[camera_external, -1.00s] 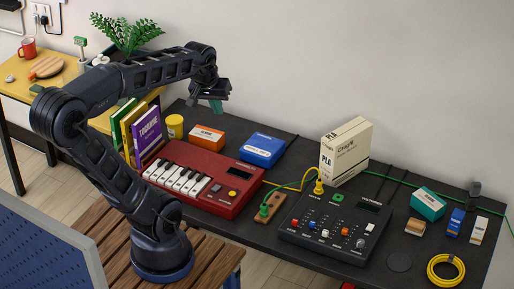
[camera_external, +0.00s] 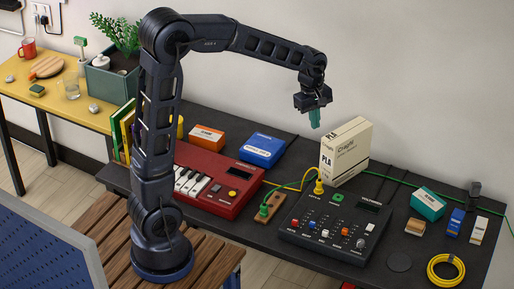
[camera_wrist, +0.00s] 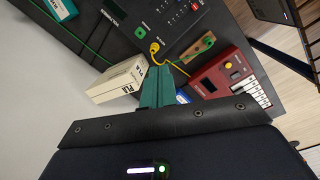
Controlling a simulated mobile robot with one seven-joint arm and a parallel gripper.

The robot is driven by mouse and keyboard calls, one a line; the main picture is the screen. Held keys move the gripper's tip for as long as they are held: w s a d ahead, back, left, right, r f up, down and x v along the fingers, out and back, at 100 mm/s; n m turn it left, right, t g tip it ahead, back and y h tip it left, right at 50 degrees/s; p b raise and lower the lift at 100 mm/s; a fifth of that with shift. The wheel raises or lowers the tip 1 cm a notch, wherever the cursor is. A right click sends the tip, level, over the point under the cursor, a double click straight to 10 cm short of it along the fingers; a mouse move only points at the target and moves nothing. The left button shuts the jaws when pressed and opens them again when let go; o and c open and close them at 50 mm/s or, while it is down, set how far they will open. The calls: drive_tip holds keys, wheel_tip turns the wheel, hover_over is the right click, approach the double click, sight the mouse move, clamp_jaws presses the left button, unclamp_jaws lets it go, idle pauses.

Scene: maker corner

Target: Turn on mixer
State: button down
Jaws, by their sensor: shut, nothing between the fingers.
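The mixer (camera_external: 318,236) is a dark grey box with coloured sliders, a round knob, a small dark display and a green button (camera_external: 337,198) near its back edge. It lies on the black table, right of the red keyboard. It also shows upside down at the top of the wrist view (camera_wrist: 182,38). My gripper (camera_external: 314,118) has teal fingers, is shut and empty, and points down high above the table, behind the mixer and near the white PLA box. In the wrist view its fingers (camera_wrist: 157,88) show below the mixer.
The PLA box (camera_external: 345,152) stands upright behind the mixer. The red keyboard (camera_external: 240,178) is left; a yellow cable coil (camera_external: 446,270) is right.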

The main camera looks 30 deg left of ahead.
drive_tip(key=w+d+f+n+g, duration=0.1)
drive_tip(key=w+d+f+n, duration=0.15)
drive_tip(key=d+f, duration=0.7)
drive_tip(key=n+g+y, duration=0.1)
drive_tip(key=n, duration=0.3)
approach(369, 229)
drive_tip(key=f, duration=0.6)
drive_tip(key=shift+s+d+f, duration=0.15)
drive_tip(key=shift+s+f, duration=0.2)
drive_tip(key=shift+f, duration=0.05)
drive_tip(key=shift+s+f, duration=0.1)
